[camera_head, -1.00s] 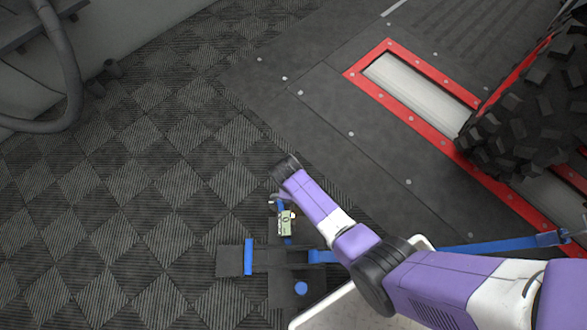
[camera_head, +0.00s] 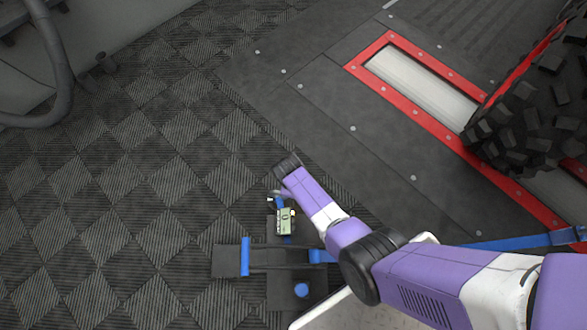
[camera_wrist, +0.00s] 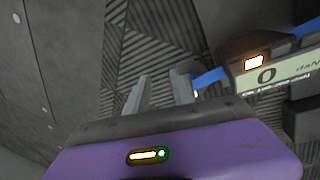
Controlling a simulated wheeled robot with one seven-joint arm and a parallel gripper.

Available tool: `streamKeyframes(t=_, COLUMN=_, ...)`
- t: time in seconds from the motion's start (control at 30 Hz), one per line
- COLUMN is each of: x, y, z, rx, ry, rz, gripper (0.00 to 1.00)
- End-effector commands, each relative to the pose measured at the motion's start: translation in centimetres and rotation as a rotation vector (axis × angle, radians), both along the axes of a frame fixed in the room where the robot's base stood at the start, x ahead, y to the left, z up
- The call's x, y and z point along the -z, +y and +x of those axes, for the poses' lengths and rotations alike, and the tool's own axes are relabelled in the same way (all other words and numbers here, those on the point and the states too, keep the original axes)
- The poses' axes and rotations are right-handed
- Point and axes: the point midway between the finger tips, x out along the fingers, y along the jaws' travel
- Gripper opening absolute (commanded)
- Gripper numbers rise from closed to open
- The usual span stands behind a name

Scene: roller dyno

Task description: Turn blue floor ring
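In the wrist view my gripper (camera_wrist: 162,86) points at the dark floor, its two grey fingers apart with nothing seen between them. A dark curved piece (camera_wrist: 186,68) lies just beyond the right fingertip, joined to a blue strap (camera_wrist: 209,77); I cannot tell whether it is the blue floor ring or whether the finger touches it. The strap runs to a force gauge (camera_wrist: 272,74) reading 0 daN. In the head view the gauge (camera_head: 286,221) and a small blue part (camera_head: 278,201) lie below my wrist; my fingers are not clear there.
A dark cross-shaped floor piece (camera_head: 228,260) carries a blue bar (camera_head: 245,256) and a blue round part (camera_head: 302,290). A blue strap (camera_head: 520,242) runs right. The red-framed roller (camera_head: 425,87) and tyre (camera_head: 530,115) are at upper right.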

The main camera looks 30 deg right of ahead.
Motion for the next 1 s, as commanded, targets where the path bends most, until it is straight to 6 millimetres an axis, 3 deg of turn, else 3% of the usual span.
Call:
streamKeyframes(t=0.03, x=0.02, y=-0.02, z=-0.03, rx=0.0, ry=0.0, rz=0.0, gripper=0.16)
streamKeyframes(t=0.13, x=0.01, y=-0.02, z=-0.02, rx=0.0, ry=0.0, rz=0.0, gripper=0.0)
streamKeyframes(t=1.0, x=0.01, y=-0.02, z=-0.01, rx=0.0, ry=0.0, rz=0.0, gripper=0.0)
